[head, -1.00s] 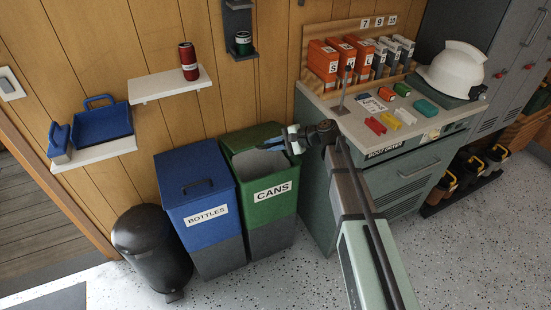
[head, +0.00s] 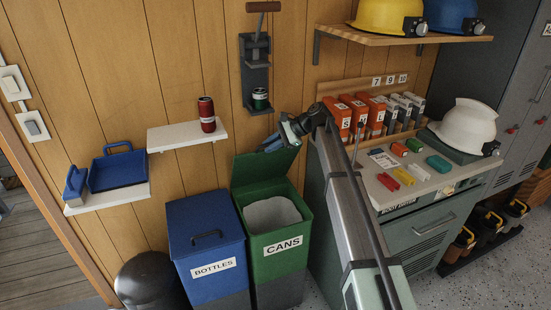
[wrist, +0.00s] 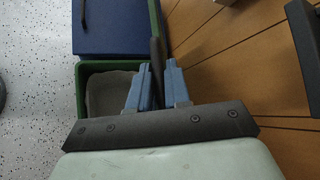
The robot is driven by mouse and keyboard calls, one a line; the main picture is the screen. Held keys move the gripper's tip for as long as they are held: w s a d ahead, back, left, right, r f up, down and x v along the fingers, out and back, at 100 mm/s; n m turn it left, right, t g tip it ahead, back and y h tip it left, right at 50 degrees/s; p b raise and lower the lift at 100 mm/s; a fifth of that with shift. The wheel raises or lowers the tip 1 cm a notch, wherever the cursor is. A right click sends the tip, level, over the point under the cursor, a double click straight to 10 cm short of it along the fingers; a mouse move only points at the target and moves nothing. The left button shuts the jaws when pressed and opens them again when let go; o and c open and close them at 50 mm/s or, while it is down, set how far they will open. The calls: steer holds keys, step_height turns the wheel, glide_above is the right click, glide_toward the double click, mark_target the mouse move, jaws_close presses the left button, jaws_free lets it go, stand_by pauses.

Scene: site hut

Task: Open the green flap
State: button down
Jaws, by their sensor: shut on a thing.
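The green flap (head: 258,168) of the bin marked CANS (head: 282,262) stands raised at the back of the bin in the head view. The bin's opening shows a grey liner (head: 268,212) inside. My gripper (head: 273,144) is at the flap's upper edge, with its fingers shut on it. In the wrist view, the blue fingers of my gripper (wrist: 155,82) close on a dark piece at the end of the green flap (wrist: 154,20), seen nearly edge-on. The exact grip is partly hidden by the fingers.
The blue BOTTLES bin (head: 206,240) stands left of the green bin, its lid shut. A white shelf (head: 187,135) with a red can (head: 206,114) is on the wall. A press-like wall device (head: 256,70) hangs above my gripper. A cluttered counter (head: 420,185) is to the right.

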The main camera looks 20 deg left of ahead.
steer(key=shift+w+a+r, duration=0.45)
steer(key=shift+w+a, duration=0.15)
steer(key=shift+w, duration=0.05)
steer(key=c, duration=1.2)
jaws_free()
steer(key=shift+d, duration=0.1)
steer(key=v, duration=1.3)
steer(key=shift+d+r, duration=0.15)
steer(key=shift+d, duration=0.15)
